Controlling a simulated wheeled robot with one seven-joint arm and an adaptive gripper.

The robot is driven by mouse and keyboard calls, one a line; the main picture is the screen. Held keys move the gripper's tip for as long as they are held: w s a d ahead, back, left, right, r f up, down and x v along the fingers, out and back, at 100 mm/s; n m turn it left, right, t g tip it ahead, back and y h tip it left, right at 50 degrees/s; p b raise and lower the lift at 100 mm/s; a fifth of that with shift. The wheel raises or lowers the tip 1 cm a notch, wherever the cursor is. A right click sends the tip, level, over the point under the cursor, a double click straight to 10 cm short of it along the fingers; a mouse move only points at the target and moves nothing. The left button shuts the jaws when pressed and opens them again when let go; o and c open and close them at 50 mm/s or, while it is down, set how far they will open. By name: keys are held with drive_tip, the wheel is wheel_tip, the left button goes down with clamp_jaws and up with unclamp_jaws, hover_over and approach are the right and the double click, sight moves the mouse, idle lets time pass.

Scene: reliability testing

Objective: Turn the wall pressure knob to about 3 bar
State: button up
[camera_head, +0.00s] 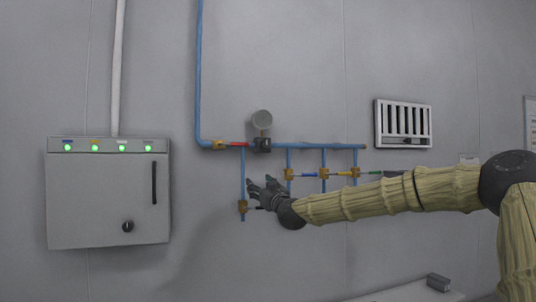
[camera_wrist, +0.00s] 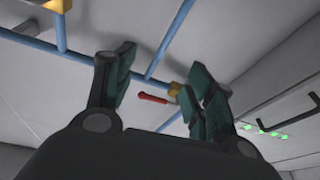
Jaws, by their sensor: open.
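In the head view a round grey gauge (camera_head: 262,119) stands above a dark regulator body (camera_head: 262,144) on the blue wall pipe; the knob cannot be told apart from this body. The gauge's reading is too small to make out. My gripper (camera_head: 259,188) is below the regulator, apart from it, pointing left, with its fingers spread and empty. In the wrist view my gripper (camera_wrist: 162,60) is open, and a red valve lever (camera_wrist: 152,97) shows between and beyond the fingers. I cannot make out the regulator or gauge there.
Blue branch pipes with brass fittings (camera_head: 289,174) and coloured levers hang close around my gripper and forearm. A grey electrical cabinet (camera_head: 110,200) with green lights is at left. A white vent grille (camera_head: 403,124) is at right. The wall above the gauge is clear.

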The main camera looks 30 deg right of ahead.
drive_tip(key=t+h, duration=0.1)
drive_tip(key=h, duration=0.1)
approach(267, 146)
drive_tip(key=shift+m, duration=0.4)
drive_tip(key=shift+p+x, duration=2.3)
drive_tip(key=shift+x, duration=0.25)
drive_tip(key=shift+p+x, duration=1.1)
drive_tip(key=shift+x, duration=0.9)
drive_tip(key=c, duration=1)
